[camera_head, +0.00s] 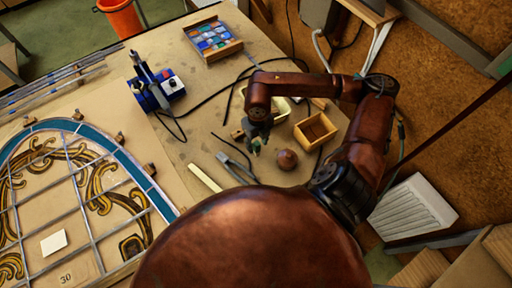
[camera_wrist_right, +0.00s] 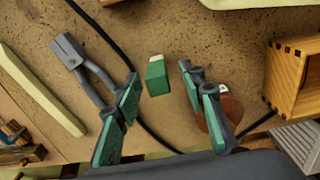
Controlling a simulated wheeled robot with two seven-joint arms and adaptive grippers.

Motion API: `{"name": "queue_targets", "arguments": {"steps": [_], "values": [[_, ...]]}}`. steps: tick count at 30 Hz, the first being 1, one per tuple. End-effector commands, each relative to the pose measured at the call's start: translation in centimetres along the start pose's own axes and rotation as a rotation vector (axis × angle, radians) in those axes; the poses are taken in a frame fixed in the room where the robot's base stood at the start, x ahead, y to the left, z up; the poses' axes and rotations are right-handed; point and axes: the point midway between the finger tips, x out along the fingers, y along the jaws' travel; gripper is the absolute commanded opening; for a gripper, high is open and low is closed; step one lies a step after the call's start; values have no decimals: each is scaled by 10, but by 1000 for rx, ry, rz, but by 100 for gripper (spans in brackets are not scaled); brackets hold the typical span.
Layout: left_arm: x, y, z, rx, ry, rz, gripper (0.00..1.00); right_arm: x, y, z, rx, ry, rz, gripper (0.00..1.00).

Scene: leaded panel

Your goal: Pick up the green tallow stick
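The green tallow stick (camera_wrist_right: 156,78) shows in the right wrist view as a short green block with a pale end. It lies on the bench between, or just beyond, the tips of my right gripper (camera_wrist_right: 159,80), with gaps on both sides. My right gripper is open and points down at the bench. In the head view, my right gripper (camera_head: 257,143) is low over the bench, left of the wooden box; I cannot clearly separate the stick from the green finger pads there. My left gripper is in neither view.
Pliers (camera_head: 236,165) and a pale strip (camera_head: 205,178) lie left of my right gripper. A black cable crosses the bench. The leaded panel (camera_head: 85,190) fills the left.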

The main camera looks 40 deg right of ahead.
Motion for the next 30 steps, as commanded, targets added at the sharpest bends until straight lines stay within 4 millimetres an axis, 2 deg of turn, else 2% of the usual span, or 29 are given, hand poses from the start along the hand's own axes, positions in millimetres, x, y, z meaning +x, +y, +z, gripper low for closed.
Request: {"name": "queue_targets", "arguments": {"steps": [6,15,30], "values": [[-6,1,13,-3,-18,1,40,28,3,0,1,3,1,38],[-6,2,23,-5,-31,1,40,33,2,1,0,1,1,38],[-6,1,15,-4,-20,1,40,33,2,1,0,1,0,3]]}}
